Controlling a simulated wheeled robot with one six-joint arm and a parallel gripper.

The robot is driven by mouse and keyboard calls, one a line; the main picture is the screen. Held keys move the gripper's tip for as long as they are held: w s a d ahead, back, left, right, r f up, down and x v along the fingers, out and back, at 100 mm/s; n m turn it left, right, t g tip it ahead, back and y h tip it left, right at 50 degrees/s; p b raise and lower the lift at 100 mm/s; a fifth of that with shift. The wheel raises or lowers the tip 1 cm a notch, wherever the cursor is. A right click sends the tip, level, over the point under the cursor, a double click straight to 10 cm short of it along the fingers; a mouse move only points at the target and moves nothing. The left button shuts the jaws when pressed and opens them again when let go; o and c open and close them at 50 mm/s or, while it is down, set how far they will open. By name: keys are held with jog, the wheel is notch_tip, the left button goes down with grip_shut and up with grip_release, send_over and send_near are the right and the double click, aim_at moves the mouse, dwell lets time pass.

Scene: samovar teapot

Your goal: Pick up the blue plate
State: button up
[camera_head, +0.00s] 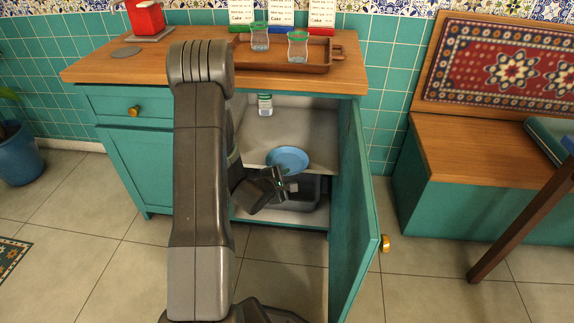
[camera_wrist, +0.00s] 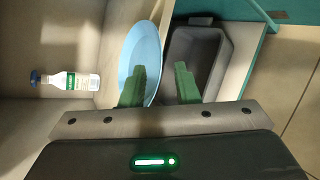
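The blue plate (camera_head: 288,157) lies on the shelf inside the open cabinet, at the shelf's front edge. In the wrist view the plate (camera_wrist: 140,50) shows as a tall oval. My gripper (camera_head: 280,184) is just in front of and below the plate in the head view. In the wrist view my gripper (camera_wrist: 160,68) has its two green fingers apart with nothing held. One finger overlaps the plate and the other overlaps the grey bin, with the plate's rim between them in the picture. Contact cannot be told.
A grey bin (camera_head: 300,194) stands below the shelf. A small bottle (camera_head: 265,104) stands farther back on the shelf. The open cabinet door (camera_head: 357,215) bounds the right side. A wooden tray (camera_head: 322,66) with two glasses is on the countertop (camera_head: 200,69).

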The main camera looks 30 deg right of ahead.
jog(key=b+x, duration=0.1)
jog(key=x, duration=0.3)
jog(key=shift+w+d+f+b, duration=0.1)
jog(key=shift+d+f+b, duration=0.05)
jog(key=shift+d+b, duration=0.2)
grip_shut()
